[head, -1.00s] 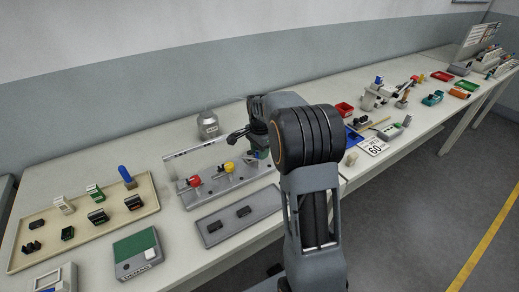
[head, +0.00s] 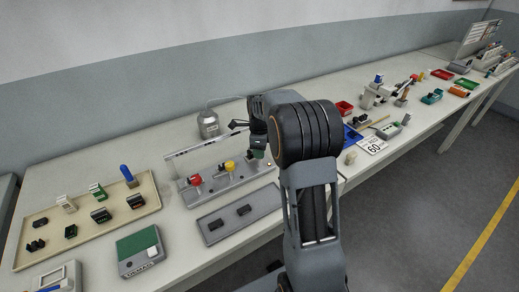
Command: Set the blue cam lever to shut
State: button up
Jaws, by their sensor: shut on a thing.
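A grey fixture (head: 225,186) with a clear upright panel stands mid-table. It carries a red cam lever (head: 194,180) at the left and a yellow cam lever (head: 230,166) in the middle. My gripper (head: 258,150) is at the fixture's right end, low over the third place in the row. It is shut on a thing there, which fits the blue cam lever. The jaws and my arm hide the blue lever, so its angle cannot be told.
A grey tray (head: 238,215) with two black parts lies in front of the fixture. A beige tray (head: 150,205) of connectors and a green-topped device (head: 138,250) are at the left. A metal container (head: 208,125) stands behind. A blue bin (head: 352,136) is to the right.

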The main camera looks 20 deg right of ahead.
jog(key=shift+m, duration=0.5)
jog(key=o, duration=0.9)
notch_tip(320, 180, up, 14)
jog(key=shift+f, duration=0.1)
dwell(0.3)
dwell(0.5)
